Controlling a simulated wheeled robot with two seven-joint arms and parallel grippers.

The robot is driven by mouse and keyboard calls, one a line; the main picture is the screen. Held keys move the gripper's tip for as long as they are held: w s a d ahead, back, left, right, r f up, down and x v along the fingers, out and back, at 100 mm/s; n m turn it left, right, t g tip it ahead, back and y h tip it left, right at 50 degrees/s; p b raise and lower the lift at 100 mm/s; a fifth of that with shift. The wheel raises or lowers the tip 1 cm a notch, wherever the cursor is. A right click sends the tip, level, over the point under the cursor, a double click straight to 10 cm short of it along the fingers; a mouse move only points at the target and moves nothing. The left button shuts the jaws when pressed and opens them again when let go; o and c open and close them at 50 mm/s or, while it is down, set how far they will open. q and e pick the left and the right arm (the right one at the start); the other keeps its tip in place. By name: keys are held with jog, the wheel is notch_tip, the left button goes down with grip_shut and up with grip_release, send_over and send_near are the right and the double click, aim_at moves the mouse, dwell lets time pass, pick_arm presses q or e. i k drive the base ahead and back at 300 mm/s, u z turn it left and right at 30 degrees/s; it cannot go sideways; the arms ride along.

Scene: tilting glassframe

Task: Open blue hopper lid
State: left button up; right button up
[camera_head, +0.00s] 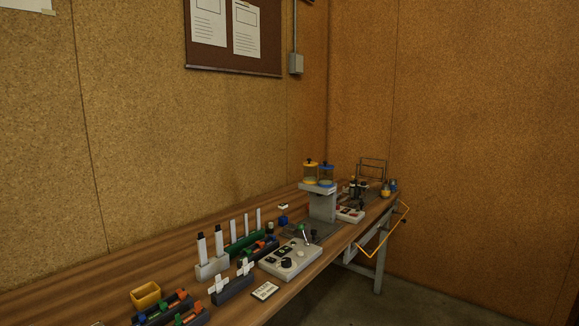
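The hopper with the blue lid (327,168) stands on top of a white machine (322,203) toward the far end of the bench. Its lid appears to sit on the clear body, with a dark knob on top. A hopper with a yellow lid (310,166) stands directly to its left, close beside it. Neither of my grippers is in the head view.
A wooden bench (130,268) runs along the left wall. Nearer on it are a control box (290,260), tube racks (212,268) and a yellow bin (145,296). A wire rack (372,168) stands behind. An orange bar (383,236) juts from the bench's right side. The floor at right is clear.

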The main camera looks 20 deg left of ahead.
aim_at(324, 165)
jog(key=u, duration=0.3)
jog(key=i, duration=0.25)
jog(key=z, duration=1)
jog(key=i, duration=0.95)
jog(key=z, duration=0.5)
jog(key=i, duration=1)
jog(key=u, duration=1.05)
jog(key=i, duration=0.85)
jog(key=u, duration=0.8)
